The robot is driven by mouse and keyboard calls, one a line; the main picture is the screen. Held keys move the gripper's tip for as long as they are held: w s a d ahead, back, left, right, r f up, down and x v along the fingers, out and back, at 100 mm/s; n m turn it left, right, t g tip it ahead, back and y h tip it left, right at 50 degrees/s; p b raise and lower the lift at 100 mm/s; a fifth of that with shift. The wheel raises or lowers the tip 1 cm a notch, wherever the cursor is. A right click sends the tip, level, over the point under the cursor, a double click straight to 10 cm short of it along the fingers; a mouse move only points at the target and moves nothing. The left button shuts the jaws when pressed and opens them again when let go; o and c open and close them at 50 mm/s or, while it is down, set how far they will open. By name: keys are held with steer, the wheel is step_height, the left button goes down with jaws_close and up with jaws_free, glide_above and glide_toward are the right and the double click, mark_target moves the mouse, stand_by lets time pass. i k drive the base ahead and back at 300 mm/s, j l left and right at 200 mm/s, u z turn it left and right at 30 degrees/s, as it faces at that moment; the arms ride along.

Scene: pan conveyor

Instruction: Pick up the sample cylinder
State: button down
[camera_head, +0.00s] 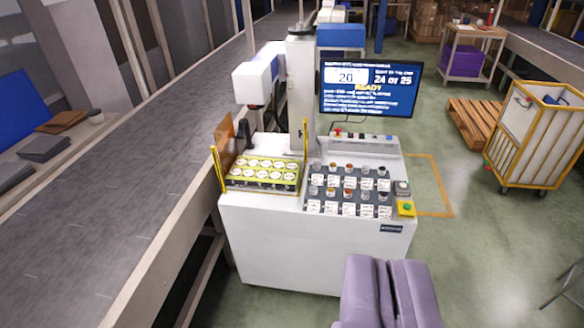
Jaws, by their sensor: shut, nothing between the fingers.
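A white machine cabinet (300,245) stands in the middle. On its top, a dark rack (308,208) at the right carries several small cylinders (348,182) with differently coloured tops, in rows with white labels. On the left of the top sits a yellow-edged tray (262,187) with several round white-topped pieces. I cannot tell which piece is the sample cylinder. My gripper (379,262) shows at the bottom, right of centre, its purple-grey fingers shut and empty. In the picture it is below the rack, in front of the cabinet's lower right, apart from the cylinders.
A grey conveyor (110,170) runs along the left. A green button on a yellow box (406,208) sits at the cabinet's right edge. A wheeled cart (540,140) and a pallet (472,125) stand right. The right foreground floor is mostly clear.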

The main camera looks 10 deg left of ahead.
mark_target(330, 191)
steer(key=i+j, duration=0.1)
steer(key=i, duration=1.4)
steer(key=i+j, duration=0.1)
steer(key=i, duration=1.4)
